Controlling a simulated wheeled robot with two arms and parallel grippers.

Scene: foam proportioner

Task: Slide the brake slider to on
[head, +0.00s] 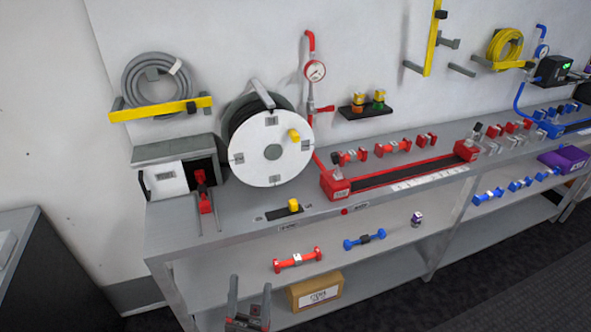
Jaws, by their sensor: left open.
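What looks like the brake slider is a yellow knob (293,205) on a dark slotted plate (272,214) set in the grey bench top, below the white hose reel (262,155). The knob sits toward the right part of the plate. The small labels near it are too small to read. My left gripper (249,292) is at the bottom of the head view, fingers apart, with nothing between them. In the picture it lies below and left of the knob, apart from it. My right gripper is not in view.
A red-ended rail (400,177) lies to the right on the bench. Red and blue dumbbell-shaped parts and a cardboard box (316,291) rest on the shelf below. The bench's front edge runs just before the knob.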

